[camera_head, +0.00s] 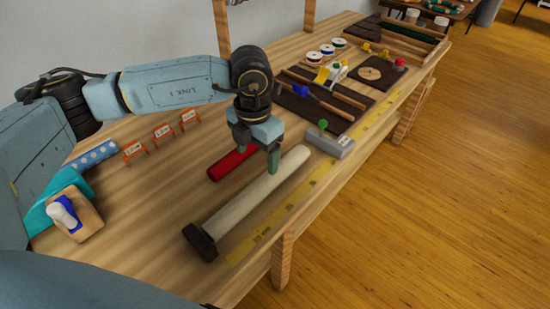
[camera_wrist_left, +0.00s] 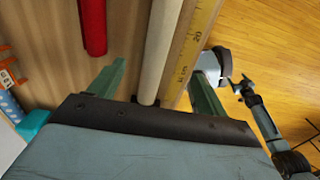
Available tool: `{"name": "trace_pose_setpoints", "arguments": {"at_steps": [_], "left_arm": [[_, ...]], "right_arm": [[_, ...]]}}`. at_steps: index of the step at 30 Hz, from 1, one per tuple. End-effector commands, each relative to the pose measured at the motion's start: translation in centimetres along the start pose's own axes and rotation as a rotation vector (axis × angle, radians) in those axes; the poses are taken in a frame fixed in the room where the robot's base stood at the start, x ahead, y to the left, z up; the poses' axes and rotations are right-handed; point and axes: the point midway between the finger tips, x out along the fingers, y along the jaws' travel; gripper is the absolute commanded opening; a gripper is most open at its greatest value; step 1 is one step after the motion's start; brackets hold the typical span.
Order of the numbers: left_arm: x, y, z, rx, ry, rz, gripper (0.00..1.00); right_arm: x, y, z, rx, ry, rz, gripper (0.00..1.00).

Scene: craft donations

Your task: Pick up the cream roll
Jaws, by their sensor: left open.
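The cream roll (camera_head: 258,196) is a long pale cylinder with a dark end piece. It lies on the wooden table beside the yellow measuring tape. My left gripper (camera_head: 257,154) is open, pointing down above the roll's middle to far part. In the left wrist view, the cream roll (camera_wrist_left: 162,42) runs lengthwise in the space between the two green fingers of my left gripper (camera_wrist_left: 158,88). Nothing is held. Whether the fingers reach down beside the roll is hard to tell. My right gripper is not seen in the head view.
A red roll (camera_head: 231,162) lies close to the left of the cream roll. A grey block (camera_head: 331,145) sits past its far end. The yellow tape (camera_head: 290,207) runs along the table's right edge. Small orange signs (camera_head: 162,132) and a blue dotted roll (camera_head: 93,155) are at left.

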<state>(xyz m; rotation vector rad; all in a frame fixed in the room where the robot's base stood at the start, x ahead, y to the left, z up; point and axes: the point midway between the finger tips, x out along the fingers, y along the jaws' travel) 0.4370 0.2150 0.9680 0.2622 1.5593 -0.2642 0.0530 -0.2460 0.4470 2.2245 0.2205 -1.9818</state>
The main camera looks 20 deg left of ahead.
Motion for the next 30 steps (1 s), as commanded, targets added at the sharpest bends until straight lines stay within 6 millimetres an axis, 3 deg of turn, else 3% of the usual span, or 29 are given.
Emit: {"name": "trace_pose_setpoints", "arguments": {"at_steps": [5, 13, 22, 30], "left_arm": [[1.6, 0.0, -0.1, 0.0, 0.004, 0.001, 0.77], [6.6, 0.0, 0.0, -0.001, 0.003, 0.0, 0.77], [9.1, 0.1, 0.1, 0.0, 0.003, 0.0, 0.77], [12.9, 0.1, 0.5, -0.001, 0.003, 0.0, 0.77]], "right_arm": [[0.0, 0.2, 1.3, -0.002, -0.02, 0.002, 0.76], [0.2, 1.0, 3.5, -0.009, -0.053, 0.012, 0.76], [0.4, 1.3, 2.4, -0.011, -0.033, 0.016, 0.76], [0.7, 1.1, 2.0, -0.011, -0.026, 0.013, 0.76]]}}
